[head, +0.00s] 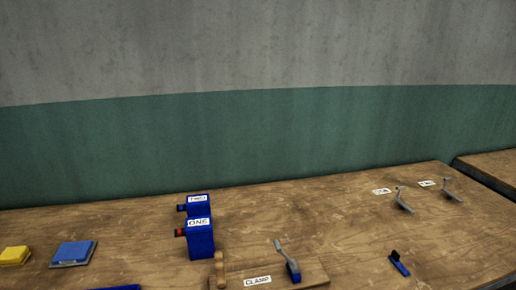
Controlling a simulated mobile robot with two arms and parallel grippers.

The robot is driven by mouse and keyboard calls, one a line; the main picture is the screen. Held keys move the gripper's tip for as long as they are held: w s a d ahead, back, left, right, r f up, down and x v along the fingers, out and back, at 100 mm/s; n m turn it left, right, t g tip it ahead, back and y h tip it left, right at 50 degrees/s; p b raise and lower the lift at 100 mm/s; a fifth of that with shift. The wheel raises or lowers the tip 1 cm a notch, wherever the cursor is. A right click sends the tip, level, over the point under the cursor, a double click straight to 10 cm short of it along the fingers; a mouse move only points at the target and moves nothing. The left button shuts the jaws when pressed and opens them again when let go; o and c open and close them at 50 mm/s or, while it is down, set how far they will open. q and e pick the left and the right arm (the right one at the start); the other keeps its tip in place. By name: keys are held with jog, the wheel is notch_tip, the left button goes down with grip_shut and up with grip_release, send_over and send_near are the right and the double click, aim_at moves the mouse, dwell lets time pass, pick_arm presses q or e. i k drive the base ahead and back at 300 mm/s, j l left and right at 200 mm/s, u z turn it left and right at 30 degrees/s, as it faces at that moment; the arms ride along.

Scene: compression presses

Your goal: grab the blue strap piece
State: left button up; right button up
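A small blue piece (400,267) with a dark upright tab lies on the wooden table at the right front, and it looks like the strap piece. It lies apart from the other objects, with bare wood around it. Another flat blue object (122,288) is cut off by the bottom edge at the left, so I cannot tell what it is. Neither of my grippers is in view.
Blue boxes labelled ONE (200,241) and TWO (190,209) stand left of centre. A CLAMP board (310,272) carries a grey lever (281,252). Two grey levers (403,201) (450,189) stand at the back right.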

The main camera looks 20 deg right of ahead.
aim_at(395, 257)
jog(key=z, duration=1.75)
jog(key=i+l, duration=0.1)
jog(key=l, duration=0.2)
jog(key=i+l, duration=0.1)
jog(key=l, duration=0.15)
jog(key=i+l, duration=0.1)
jog(key=l, duration=0.2)
jog(key=i+l+u, duration=0.1)
jog(key=l+u, duration=0.15)
jog(key=u, duration=0.2)
jog(key=l+u, duration=0.6)
jog(key=u, duration=0.25)
jog(key=i, duration=0.05)
